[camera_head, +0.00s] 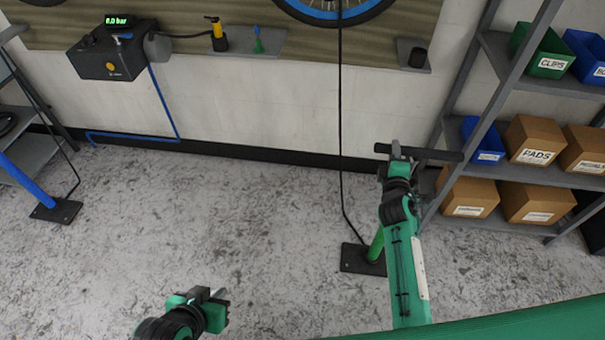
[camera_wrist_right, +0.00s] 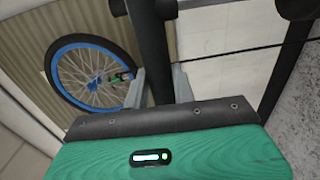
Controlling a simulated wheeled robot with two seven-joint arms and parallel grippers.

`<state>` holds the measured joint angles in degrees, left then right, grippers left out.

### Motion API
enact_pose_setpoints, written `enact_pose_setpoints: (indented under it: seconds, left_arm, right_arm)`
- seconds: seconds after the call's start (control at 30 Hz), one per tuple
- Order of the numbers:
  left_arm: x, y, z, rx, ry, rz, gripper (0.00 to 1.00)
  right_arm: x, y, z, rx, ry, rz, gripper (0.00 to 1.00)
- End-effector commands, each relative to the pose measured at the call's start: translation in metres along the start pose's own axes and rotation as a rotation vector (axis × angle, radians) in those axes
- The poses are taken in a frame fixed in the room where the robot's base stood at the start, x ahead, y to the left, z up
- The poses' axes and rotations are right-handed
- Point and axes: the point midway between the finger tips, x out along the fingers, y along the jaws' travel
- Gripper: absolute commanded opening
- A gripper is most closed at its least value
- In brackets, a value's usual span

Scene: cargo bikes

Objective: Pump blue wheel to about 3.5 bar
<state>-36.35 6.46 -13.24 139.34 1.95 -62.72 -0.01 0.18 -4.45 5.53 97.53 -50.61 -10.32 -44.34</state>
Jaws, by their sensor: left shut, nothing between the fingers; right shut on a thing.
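The blue-rimmed wheel (camera_head: 348,18) is cut off by the top edge of the head view, in front of a wooden panel; the right wrist view shows it whole (camera_wrist_right: 68,46). A green floor pump (camera_head: 376,246) stands on a black foot plate (camera_head: 355,262). A black hose (camera_head: 341,120) runs from the pump up towards the wheel; its upper end is hard to make out. My right gripper (camera_head: 397,154) is shut on the pump's black T-handle (camera_head: 440,155), high above the foot plate. My left gripper (camera_head: 219,297) is shut and empty above the floor.
A black box (camera_head: 100,62) with a green bar readout is on the wall at left, with a blue hose. A yellow-bodied item (camera_head: 218,42) stands on a small shelf. Another pump (camera_head: 25,180), blue, stands at far left. A shelf rack (camera_head: 545,175) with boxes stands at right. Middle floor is clear.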

Motion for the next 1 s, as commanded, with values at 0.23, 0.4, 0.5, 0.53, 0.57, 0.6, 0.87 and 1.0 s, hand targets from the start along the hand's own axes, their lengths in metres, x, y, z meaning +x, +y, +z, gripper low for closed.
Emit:
enact_pose_setpoints:
  seconds: [0.23, 0.4, 0.5, 0.53, 0.57, 0.6, 0.87, 1.0]
  left_arm:
    - [0.03, -0.003, 0.025, 0.0, 0.0, 0.0, 0.0]
    - [0.047, -0.005, 0.039, 0.0, 0.0, 0.0, 0.0]
    - [0.057, -0.006, 0.048, 0.0, 0.0, 0.0, 0.0]
    - [0.06, -0.006, 0.05, 0.0, 0.0, 0.0, 0.0]
    - [0.062, -0.006, 0.052, 0.0, 0.0, 0.0, 0.0]
    - [0.055, -0.006, 0.046, 0.0, 0.0, 0.0, 0.0]
    - [0.035, -0.004, 0.029, 0.0, 0.0, 0.0, 0.0]
    - [0.018, -0.002, 0.015, 0.0, 0.0, 0.0, 0.0]
  right_arm:
    - [-0.002, -0.05, -0.001, 0.001, 0.0, -0.014, 0.0]
    - [-0.002, -0.074, -0.001, 0.001, 0.0, -0.014, 0.0]
    - [-0.002, -0.088, -0.001, 0.001, 0.0, -0.014, 0.0]
    - [-0.002, -0.092, -0.001, 0.001, 0.0, -0.014, 0.0]
    - [-0.002, -0.095, -0.001, 0.001, 0.0, -0.014, 0.0]
    - [-0.002, -0.085, -0.001, 0.0, 0.0, -0.012, 0.0]
    - [-0.002, -0.055, -0.001, 0.0, 0.0, -0.007, 0.0]
    - [-0.001, -0.029, -0.001, 0.0, 0.001, -0.003, 0.0]
